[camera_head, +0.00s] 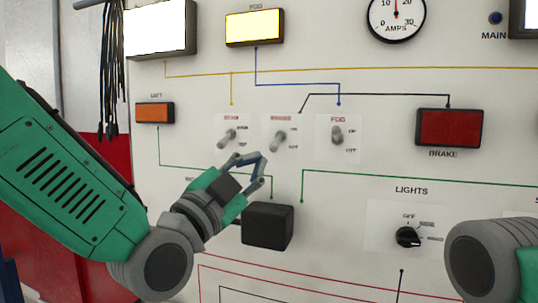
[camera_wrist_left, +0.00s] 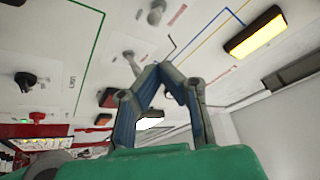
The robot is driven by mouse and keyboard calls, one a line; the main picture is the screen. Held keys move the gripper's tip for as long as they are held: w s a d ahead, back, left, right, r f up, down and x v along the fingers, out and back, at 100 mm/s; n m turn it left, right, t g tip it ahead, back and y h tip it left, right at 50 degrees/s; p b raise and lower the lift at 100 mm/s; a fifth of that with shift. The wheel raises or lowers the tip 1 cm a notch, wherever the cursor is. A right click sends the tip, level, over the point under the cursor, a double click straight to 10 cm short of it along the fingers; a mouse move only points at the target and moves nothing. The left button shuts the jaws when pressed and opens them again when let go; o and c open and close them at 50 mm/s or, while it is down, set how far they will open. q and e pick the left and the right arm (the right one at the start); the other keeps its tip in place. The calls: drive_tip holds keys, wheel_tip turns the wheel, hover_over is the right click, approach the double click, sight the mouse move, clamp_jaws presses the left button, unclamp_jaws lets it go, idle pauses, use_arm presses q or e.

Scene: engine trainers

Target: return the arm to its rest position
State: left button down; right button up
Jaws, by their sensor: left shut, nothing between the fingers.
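My left arm comes in from the left in the head view, green with grey joints. My left gripper (camera_head: 254,160) is shut and empty, just below the leftmost toggle switch (camera_head: 230,135) and the middle toggle switch (camera_head: 281,139) of the white panel (camera_head: 360,270). Whether it touches a switch I cannot tell. In the left wrist view the blue-padded fingers of the left gripper (camera_wrist_left: 160,75) meet at their tips. Part of my right arm shows at the lower right of the head view; its gripper is out of the picture.
A black box (camera_head: 267,226) sticks out of the panel just below the left gripper. The FOG toggle (camera_head: 338,135), a black LIGHTS knob (camera_head: 408,237), and a red BRAKE lamp (camera_head: 449,127) are to the right. The FOG lamp (camera_head: 254,26) glows yellow. Black cables (camera_head: 113,60) hang at upper left.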

use_arm(q)
drive_tip(key=s+a+f+n+g+y, duration=0.1)
drive_tip(key=a+f+n+g+y, duration=0.15)
drive_tip(key=f, duration=0.95)
drive_tip(key=s+a+f+n+g+y, duration=0.2)
drive_tip(key=a+f+n+g, duration=0.1)
drive_tip(key=f, duration=0.9)
drive_tip(key=s+a+f+n+g+y, duration=0.1)
drive_tip(key=a+f+n+g+y, duration=0.15)
drive_tip(key=f, duration=0.95)
drive_tip(key=s+a+f+n+g+y, duration=0.1)
drive_tip(key=s+a+f+n+g, duration=0.15)
drive_tip(key=s+f, duration=0.4)
drive_tip(key=s+a+f+n+g+y, duration=0.1)
drive_tip(key=s+a+f+g, duration=0.15)
drive_tip(key=s+f, duration=0.35)
drive_tip(key=s+a+f+n+g+y, duration=0.1)
drive_tip(key=s+a+f, duration=0.3)
drive_tip(key=s, duration=0.4)
drive_tip(key=s+a+f+n+g+y, duration=0.1)
drive_tip(key=s+a+f+n+g, duration=0.2)
drive_tip(key=s, duration=0.5)
drive_tip(key=shift+a+f+g+y, duration=0.4)
drive_tip(key=shift+a+f+g, duration=0.3)
drive_tip(key=shift+a+f, duration=0.75)
use_arm(e)
drive_tip(key=shift+d+f, duration=0.15)
drive_tip(key=shift+d, duration=0.25)
